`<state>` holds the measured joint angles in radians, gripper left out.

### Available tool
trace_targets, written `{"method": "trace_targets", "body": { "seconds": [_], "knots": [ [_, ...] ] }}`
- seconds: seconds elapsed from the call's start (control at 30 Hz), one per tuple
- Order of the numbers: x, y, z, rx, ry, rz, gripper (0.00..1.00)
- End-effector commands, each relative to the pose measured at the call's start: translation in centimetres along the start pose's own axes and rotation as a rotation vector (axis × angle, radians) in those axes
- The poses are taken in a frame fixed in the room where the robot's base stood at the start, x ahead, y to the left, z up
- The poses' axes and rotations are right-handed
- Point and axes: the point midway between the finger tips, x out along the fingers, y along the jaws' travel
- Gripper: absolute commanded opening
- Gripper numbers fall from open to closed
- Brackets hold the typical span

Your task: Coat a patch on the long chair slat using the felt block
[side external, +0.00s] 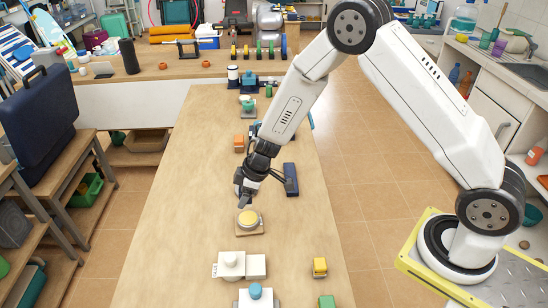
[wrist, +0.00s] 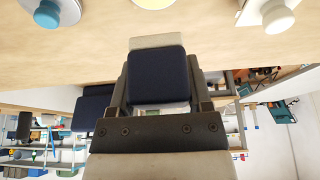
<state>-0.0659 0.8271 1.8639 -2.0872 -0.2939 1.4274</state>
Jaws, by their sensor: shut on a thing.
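My gripper (wrist: 160,62) is shut on a dark blue block (wrist: 156,78) with a pale layer at its outer end, taken as the felt block. One finger lies on each side of it. In the side view my gripper (side external: 243,190) is over the middle of the table, just behind a round yellow-topped piece on a wooden base (side external: 235,231). I cannot make out the long chair slat for certain.
White-knobbed (side external: 231,259) and blue-knobbed (side external: 255,291) pieces stand at the table's near end. Small items line the far part. Bare wood (side external: 180,210) lies to the left.

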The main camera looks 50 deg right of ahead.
Motion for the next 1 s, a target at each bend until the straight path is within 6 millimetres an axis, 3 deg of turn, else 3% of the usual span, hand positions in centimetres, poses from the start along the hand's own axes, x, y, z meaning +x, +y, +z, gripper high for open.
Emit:
{"method": "trace_targets", "body": {
  "seconds": [0.7,1.0],
  "knots": [
    [4.4,0.0,1.9,0.000,-0.001,-0.001,0.17],
    [5.3,0.0,2.2,-0.001,0.000,0.001,0.17]
  ]
}}
